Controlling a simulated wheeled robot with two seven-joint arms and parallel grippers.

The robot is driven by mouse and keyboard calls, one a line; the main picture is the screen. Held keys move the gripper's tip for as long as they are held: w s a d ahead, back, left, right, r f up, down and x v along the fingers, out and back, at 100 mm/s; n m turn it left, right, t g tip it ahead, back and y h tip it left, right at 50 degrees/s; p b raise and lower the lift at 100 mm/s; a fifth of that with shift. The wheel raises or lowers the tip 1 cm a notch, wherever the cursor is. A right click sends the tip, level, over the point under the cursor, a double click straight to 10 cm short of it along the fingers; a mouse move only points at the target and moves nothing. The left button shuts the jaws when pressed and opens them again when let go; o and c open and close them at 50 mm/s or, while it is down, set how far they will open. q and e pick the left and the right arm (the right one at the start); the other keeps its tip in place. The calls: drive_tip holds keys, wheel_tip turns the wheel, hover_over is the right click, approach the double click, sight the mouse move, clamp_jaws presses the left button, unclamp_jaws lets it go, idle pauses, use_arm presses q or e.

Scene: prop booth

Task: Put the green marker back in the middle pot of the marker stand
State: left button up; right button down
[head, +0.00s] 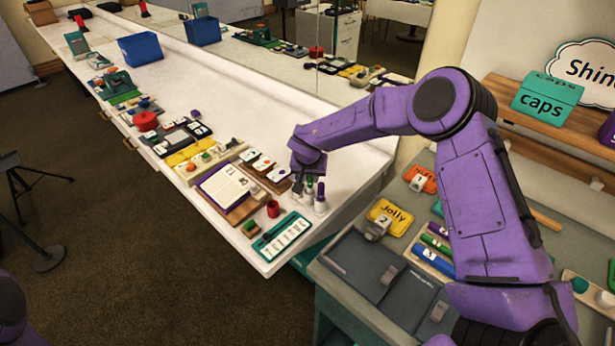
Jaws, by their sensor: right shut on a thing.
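My right gripper (298,187) is over the end of the long white counter, small in the picture and partly hidden by its own wrist. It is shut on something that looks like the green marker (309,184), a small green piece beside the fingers. Small pale pots (320,206), which look like the marker stand, stand right at the gripper, one with a dark purple top. I cannot tell whether the green piece is inside a pot or above it. My left gripper is out of view.
A rack of coloured cylinders (434,245) lies on the grey table at right. Bare counter (350,160) shows behind the wrist.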

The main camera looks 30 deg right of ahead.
drive_tip(key=shift+a+p, duration=0.1)
drive_tip(key=shift+p, duration=0.4)
drive_tip(key=c, duration=0.8)
unclamp_jaws()
drive_tip(key=shift+c, duration=0.2)
drive_tip(key=shift+s, duration=0.1)
drive_tip(key=b+v, duration=0.1)
drive_tip(key=v, duration=0.9)
drive_tip(key=shift+r, duration=0.25)
